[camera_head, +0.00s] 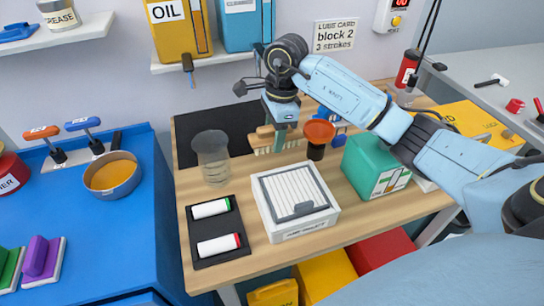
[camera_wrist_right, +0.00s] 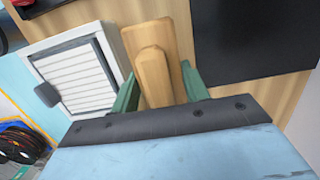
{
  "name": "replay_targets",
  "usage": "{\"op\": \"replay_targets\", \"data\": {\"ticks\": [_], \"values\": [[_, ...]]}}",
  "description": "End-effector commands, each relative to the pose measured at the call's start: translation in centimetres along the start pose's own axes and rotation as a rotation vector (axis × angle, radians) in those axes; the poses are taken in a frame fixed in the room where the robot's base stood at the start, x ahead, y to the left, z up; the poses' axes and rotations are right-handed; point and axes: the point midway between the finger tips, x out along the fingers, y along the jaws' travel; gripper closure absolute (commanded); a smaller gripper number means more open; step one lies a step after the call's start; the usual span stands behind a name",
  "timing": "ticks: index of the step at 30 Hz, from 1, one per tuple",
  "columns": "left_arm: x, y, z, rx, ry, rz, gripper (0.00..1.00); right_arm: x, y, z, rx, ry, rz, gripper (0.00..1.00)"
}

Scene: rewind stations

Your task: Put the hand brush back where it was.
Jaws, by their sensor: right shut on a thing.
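The hand brush (camera_head: 264,131) has a wooden body and pale bristles pointing down. It is at the back middle of the wooden table, by the edge of a black mat (camera_head: 212,126). My right gripper (camera_head: 281,136) comes down over it and is shut on it. In the right wrist view the wooden handle of the brush (camera_wrist_right: 153,68) sits between the green fingers of the gripper (camera_wrist_right: 160,92). I cannot tell whether the bristles touch the table. My left gripper does not show.
A clear beaker (camera_head: 211,158) stands left of the brush and an orange funnel (camera_head: 319,132) close on its right. In front are a white slatted box (camera_head: 329,214) and a black marker tray (camera_head: 194,231). A green container (camera_head: 373,165) stands further right.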

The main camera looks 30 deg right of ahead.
Motion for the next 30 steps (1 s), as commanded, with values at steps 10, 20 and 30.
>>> {"op": "replay_targets", "data": {"ticks": [10, 20, 30], "values": [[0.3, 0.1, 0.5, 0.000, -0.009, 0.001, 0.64, 3.9, 0.0, -0.4, -0.004, -0.001, 0.001, 0.76], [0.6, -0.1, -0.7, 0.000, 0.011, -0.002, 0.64, 6.8, 0.0, -0.8, -0.006, -0.001, -0.002, 0.76], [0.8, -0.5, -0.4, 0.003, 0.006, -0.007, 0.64, 7.1, 0.0, -0.8, -0.005, -0.001, -0.001, 0.46]]}}
